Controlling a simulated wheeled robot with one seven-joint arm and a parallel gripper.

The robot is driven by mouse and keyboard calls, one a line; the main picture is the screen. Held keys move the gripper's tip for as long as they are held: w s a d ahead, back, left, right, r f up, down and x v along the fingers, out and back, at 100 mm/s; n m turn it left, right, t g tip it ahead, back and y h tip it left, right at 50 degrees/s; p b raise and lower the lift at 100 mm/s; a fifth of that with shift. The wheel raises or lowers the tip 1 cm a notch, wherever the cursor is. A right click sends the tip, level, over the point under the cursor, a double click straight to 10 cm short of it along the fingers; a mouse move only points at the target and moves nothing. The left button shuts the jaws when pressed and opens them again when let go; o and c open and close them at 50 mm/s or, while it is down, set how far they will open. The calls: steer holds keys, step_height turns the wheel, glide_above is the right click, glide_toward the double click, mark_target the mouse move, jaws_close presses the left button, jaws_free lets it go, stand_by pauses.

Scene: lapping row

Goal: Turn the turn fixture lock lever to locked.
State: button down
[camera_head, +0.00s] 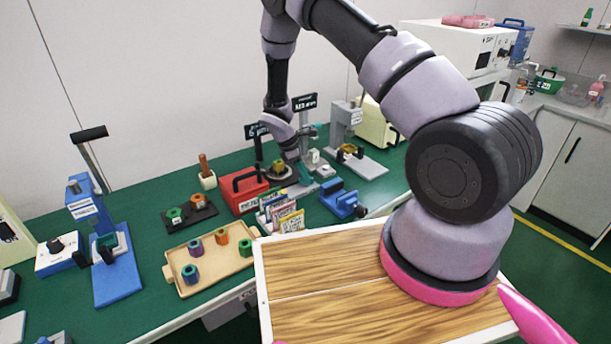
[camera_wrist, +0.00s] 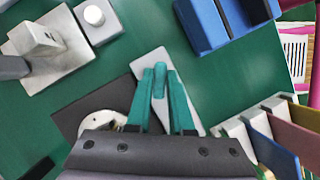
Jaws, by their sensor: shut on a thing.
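The turn fixture's lock lever (camera_wrist: 159,80) shows in the wrist view as a slim teal-grey bar between my two teal fingers. My gripper (camera_wrist: 160,92) is shut on it. A light grey plate (camera_wrist: 153,60) lies under the lever, with a round pale part (camera_wrist: 98,128) of the fixture beside it at lower left, partly hidden by my gripper body. In the head view my gripper (camera_head: 292,160) is down at the fixture in the middle of the green bench, and my wrist hides much of the lever there. I cannot read a locked mark.
A red toolbox (camera_head: 243,190), small card boxes (camera_head: 288,220) and a blue vise-like block (camera_head: 342,203) stand close around the fixture. A grey stand (camera_wrist: 50,45) is near in the wrist view.

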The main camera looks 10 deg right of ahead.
steer(key=m+g, duration=0.1)
steer(key=m, duration=0.1)
steer(key=m+g+y, duration=0.1)
steer(key=m, duration=0.2)
steer(key=shift+w+m, duration=0.1)
steer(key=shift+m, duration=0.2)
steer(key=m+y, duration=0.1)
steer(key=m, duration=0.1)
steer(key=m+g, duration=0.1)
steer(key=m, duration=0.2)
steer(key=shift+d+m+y, duration=0.1)
steer(key=shift+m+y, duration=0.2)
steer(key=shift+y, duration=0.1)
steer(key=c, duration=0.8)
jaws_free()
steer(key=v, duration=1.1)
steer(key=shift+w, duration=0.15)
steer(key=shift+f, duration=0.1)
